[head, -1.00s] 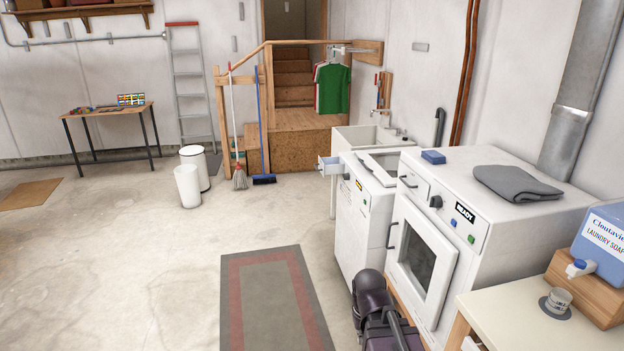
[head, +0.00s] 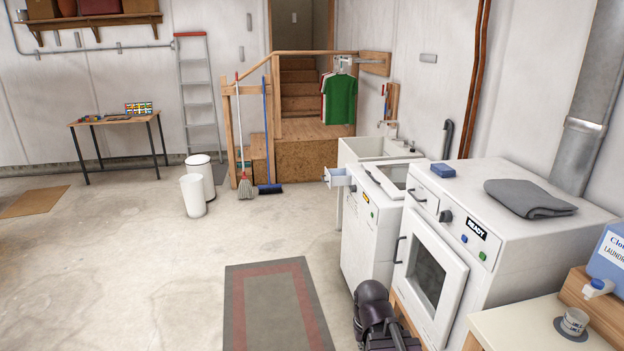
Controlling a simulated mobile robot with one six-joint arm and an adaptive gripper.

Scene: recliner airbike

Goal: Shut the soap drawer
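The soap drawer (head: 338,178) is a small drawer with a pale bluish front. It stands pulled out at the upper left front of the white washer (head: 366,232), the farther of the two machines. Its inside is too small to make out. My own dark arm (head: 376,310) shows at the bottom of the head view, in front of the nearer machine and well short of the drawer. My gripper's fingers do not show.
A table (head: 515,332) with a cup (head: 574,321) is at the lower right.

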